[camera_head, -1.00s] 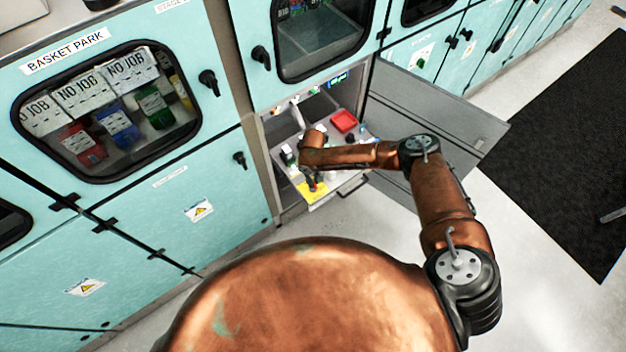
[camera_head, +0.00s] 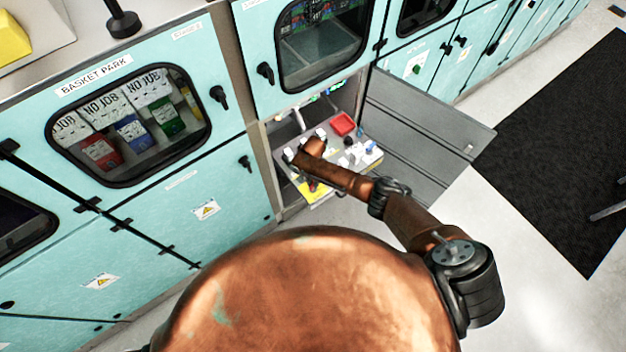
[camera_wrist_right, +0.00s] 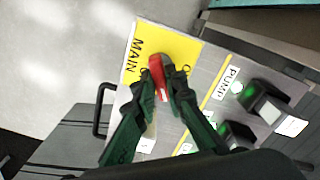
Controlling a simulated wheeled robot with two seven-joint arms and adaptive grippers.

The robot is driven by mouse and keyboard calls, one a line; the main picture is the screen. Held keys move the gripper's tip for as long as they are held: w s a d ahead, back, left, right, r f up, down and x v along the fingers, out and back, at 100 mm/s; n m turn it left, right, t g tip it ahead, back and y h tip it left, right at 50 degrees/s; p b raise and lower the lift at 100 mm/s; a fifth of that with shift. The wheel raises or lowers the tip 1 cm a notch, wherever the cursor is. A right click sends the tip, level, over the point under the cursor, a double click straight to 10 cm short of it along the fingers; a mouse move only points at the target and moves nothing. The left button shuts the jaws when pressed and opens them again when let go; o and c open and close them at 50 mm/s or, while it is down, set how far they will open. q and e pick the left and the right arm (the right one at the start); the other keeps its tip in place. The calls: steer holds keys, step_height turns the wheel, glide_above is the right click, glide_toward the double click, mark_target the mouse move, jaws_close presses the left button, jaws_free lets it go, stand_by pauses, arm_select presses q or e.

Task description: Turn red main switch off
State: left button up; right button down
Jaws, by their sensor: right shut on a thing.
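The red main switch (camera_wrist_right: 159,74) sits on a yellow plate (camera_wrist_right: 150,38) marked "MAIN" in the right wrist view. My right gripper (camera_wrist_right: 160,88) has its two dark green and black fingers closed around the red handle, one on each side. In the head view the red switch (camera_head: 315,186) shows small at the near left corner of the pulled-out control panel (camera_head: 320,193). My right arm reaches over that panel from the right and hides part of it and most of the gripper. My left gripper is not in view.
An open grey door (camera_head: 425,125) stands right of the panel. A red tray-like part (camera_head: 343,124) and several knobs sit on the panel. A black handle (camera_wrist_right: 103,110) is at the panel's edge.

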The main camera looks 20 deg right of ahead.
mark_target(313, 183)
steer(key=m+p, duration=0.1)
steer(key=m, duration=0.2)
steer(key=shift+s+m, duration=0.1)
steer(key=shift+m, duration=0.2)
steer(key=shift+m+p, duration=0.7)
steer(key=shift+m, duration=0.8)
steer(key=c, duration=2)
jaws_free()
steer(key=shift+o, duration=0.2)
steer(key=shift+r, duration=0.1)
steer(key=shift+a+r, duration=0.1)
steer(key=shift+r, duration=0.35)
step_height(313, 183, up, 11)
